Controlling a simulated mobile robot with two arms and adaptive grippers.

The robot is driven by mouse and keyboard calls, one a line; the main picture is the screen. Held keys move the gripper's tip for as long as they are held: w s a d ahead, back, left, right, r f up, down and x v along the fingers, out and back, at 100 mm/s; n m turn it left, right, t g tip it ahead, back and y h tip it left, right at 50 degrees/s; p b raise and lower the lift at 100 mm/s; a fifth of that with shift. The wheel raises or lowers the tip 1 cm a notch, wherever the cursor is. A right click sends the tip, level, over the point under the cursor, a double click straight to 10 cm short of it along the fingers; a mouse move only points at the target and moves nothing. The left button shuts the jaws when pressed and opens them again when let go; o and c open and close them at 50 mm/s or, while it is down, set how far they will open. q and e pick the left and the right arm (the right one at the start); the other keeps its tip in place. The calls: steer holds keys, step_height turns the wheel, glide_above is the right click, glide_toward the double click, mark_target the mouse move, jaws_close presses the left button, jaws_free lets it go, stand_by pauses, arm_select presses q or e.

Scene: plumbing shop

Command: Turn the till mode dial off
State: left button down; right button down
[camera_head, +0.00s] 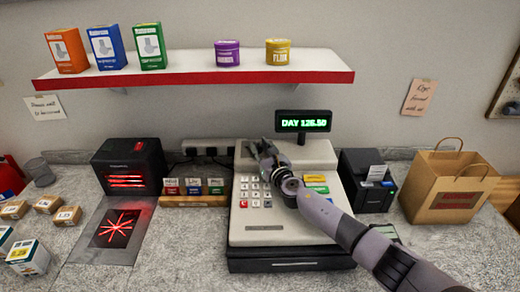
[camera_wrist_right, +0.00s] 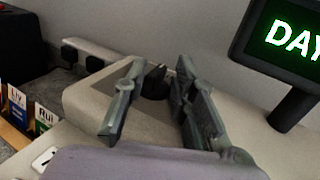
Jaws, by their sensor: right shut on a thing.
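The till (camera_head: 262,231) is a beige cash register on the counter, with a keypad and coloured keys. Its green display (camera_head: 304,121) reads "DAY 126.50". My right gripper (camera_head: 262,150) is over the upper left part of the till and hides the mode dial in the head view. In the right wrist view, the black dial (camera_wrist_right: 155,83) shows on the till's top between the fingertips of my right gripper (camera_wrist_right: 161,75). The gripper is shut on the dial. The dial's markings cannot be read. My left gripper is not in view.
A black scanner box (camera_head: 128,167) and a rack of small cards (camera_head: 194,190) stand left of the till. A card reader or printer (camera_head: 366,181) and a paper bag (camera_head: 447,190) stand to the right. A shelf (camera_head: 200,68) with several boxes and tins hangs above.

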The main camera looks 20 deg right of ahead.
steer(key=shift+a+f+n+y+b, duration=0.1)
steer(key=shift+f+n+y+b, duration=0.25)
steer(key=shift+y+b, duration=0.45)
steer(key=shift+r+n+y+b, duration=0.1)
steer(key=shift+n+y+b, duration=0.25)
steer(key=shift+b, duration=0.35)
steer(key=shift+a+r, duration=0.1)
